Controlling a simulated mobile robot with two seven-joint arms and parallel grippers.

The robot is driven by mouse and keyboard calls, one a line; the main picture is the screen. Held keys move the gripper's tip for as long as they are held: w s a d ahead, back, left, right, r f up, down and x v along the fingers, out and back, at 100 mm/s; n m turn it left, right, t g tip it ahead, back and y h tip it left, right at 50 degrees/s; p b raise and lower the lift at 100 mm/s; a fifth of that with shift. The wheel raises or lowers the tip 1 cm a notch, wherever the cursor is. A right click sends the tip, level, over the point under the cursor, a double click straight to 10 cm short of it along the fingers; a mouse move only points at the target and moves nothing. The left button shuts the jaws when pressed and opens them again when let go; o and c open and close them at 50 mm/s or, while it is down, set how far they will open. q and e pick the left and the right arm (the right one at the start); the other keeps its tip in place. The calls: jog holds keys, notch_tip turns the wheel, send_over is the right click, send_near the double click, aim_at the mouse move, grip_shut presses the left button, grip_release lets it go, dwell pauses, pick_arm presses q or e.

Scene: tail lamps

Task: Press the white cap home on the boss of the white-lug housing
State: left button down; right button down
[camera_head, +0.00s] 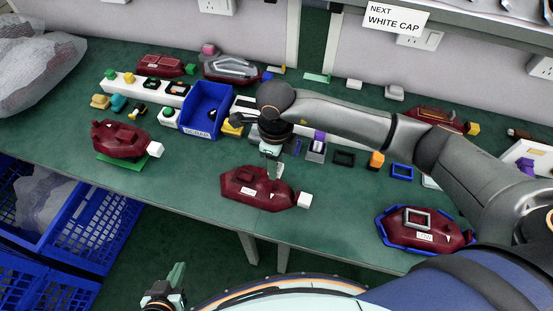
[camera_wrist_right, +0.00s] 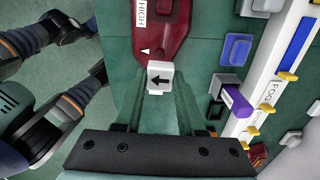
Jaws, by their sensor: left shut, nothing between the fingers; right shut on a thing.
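A dark red housing (camera_head: 240,187) with a white lug (camera_head: 304,200) at its right end lies mid-bench. It shows in the right wrist view (camera_wrist_right: 160,38) with a HIGH label and white triangle. My right gripper (camera_head: 271,172) points down over it, right of its label. It is shut on the white cap (camera_wrist_right: 160,76), which bears a black arrow pointing left. The cap is not clear in the head view. The boss is hidden, so I cannot tell whether the cap touches it. My left gripper (camera_head: 178,274) is shut and empty, in front of the bench.
Another white-lugged red housing (camera_head: 120,138) sits on a green pad at left. A red housing with a grey frame lies in a blue tray (camera_head: 383,232) at right. A blue bin (camera_head: 206,108) and several small parts stand behind. A sign (camera_head: 396,17) reads NEXT WHITE CAP.

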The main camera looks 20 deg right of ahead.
aim_at(276, 185)
jog(key=shift+a, duration=0.1)
dwell(0.4)
jog(key=shift+f+b, duration=0.1)
jog(key=shift+b, duration=0.2)
notch_tip(276, 185, down, 6)
jog(key=b, duration=0.5)
jog(key=shift+r, duration=0.2)
dwell(0.6)
jog(key=shift+f+b, duration=1.25)
jog(key=shift+b, duration=0.05)
dwell(0.5)
